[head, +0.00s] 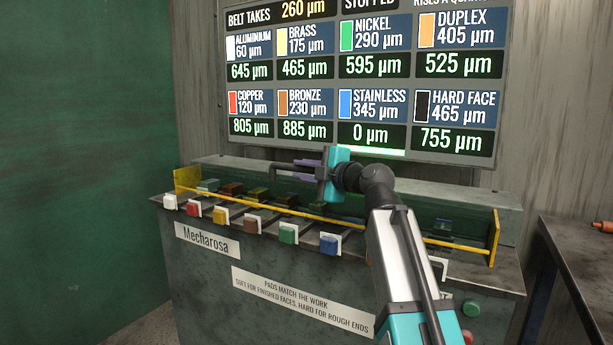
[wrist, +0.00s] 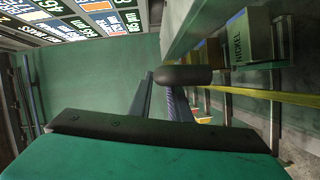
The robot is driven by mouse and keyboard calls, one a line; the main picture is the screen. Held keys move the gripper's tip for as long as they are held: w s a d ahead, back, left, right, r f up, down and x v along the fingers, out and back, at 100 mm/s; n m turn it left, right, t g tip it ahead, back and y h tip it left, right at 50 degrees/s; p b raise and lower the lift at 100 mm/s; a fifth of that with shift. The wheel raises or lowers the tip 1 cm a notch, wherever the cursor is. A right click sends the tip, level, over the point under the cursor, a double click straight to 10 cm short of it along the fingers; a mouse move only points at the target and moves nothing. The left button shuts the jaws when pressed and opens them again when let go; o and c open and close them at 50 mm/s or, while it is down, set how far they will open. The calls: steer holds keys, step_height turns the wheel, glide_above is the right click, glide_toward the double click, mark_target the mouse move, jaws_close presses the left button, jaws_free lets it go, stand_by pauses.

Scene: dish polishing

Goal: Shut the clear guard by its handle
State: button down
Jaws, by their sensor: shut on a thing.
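My gripper (head: 306,169) is above the back of the polishing machine, left of the middle. Its purple fingers are shut on a dark bar-shaped handle (head: 283,174).
A display board (head: 365,75) hangs close behind my gripper. A green curtain or wall (head: 80,150) is at the left. A dark bench (head: 580,250) with an orange-tipped object (head: 603,227) stands at the right.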

steer(key=shift+s+f+b, duration=0.15)
steer(key=shift+f+b, duration=0.5)
steer(key=shift+b, duration=0.05)
steer(key=shift+r, duration=0.15)
steer(key=c, duration=1.7)
jaws_free()
steer(key=shift+o, duration=0.3)
steer(key=p+v, duration=0.2)
steer(key=v, duration=1.1)
steer(key=shift+s+d+r+p, duration=0.2)
steer(key=shift+s+d+p, duration=0.05)
steer(key=shift+s+p, duration=0.1)
